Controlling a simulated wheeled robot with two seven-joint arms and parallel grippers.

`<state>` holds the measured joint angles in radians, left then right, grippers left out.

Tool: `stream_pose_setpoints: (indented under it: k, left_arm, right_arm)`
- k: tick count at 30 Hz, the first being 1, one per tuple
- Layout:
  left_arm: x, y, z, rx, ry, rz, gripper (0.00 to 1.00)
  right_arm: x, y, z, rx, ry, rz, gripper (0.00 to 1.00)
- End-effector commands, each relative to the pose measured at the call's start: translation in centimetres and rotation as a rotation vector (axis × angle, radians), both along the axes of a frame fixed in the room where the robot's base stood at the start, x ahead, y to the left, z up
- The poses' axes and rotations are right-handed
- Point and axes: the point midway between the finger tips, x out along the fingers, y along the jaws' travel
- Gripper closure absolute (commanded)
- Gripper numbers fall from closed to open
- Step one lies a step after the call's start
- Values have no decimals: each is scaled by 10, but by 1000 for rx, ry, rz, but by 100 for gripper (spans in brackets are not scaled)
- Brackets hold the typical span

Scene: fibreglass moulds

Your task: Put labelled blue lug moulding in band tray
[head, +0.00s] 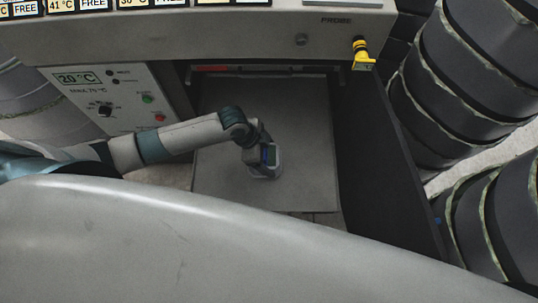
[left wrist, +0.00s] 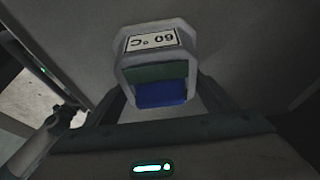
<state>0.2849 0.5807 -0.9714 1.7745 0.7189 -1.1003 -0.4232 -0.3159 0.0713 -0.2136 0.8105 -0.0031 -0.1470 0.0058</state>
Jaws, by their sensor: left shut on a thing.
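My left gripper (head: 262,163) comes in from the left in the head view and is shut on the labelled lug moulding (head: 268,172). In the left wrist view the moulding (left wrist: 158,62) has a pale, chamfered rim with a white label reading 60 °C, upside down. Its inner faces look green and blue. In the head view the gripper and moulding are over a flat grey panel (head: 305,130); whether they touch it I cannot tell. No band tray can be made out for certain. My right gripper is not in view.
A grey cabinet (head: 240,35) with temperature and FREE displays spans the top of the head view. A control panel (head: 108,98) showing 20 °C stands left. A yellow-and-black fitting (head: 362,52) hangs at the right. Dark ribbed stacks (head: 450,90) crowd the right side.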

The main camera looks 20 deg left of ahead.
Motion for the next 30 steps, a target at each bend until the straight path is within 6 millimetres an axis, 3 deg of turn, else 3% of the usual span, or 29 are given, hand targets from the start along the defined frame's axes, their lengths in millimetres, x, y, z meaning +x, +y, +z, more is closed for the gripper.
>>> stream_pose_setpoints:
  k: [2, 3, 5, 20, 30]
  left_arm:
    - [0, 0, -2, 0, 0, 0, 51]
    - [0, 0, -2, 0, 0, 0, 18]
    - [0, 0, -2, 0, 0, 0, 4]
    - [0, 2, 6, -1, -2, -1, 4]
    - [-5, 21, 50, 0, -3, 0, 4]
  right_arm:
    - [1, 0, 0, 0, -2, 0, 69]
    - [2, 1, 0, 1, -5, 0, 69]
    - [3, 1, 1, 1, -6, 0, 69]
    - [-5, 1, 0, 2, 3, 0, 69]
    - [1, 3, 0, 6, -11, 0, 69]
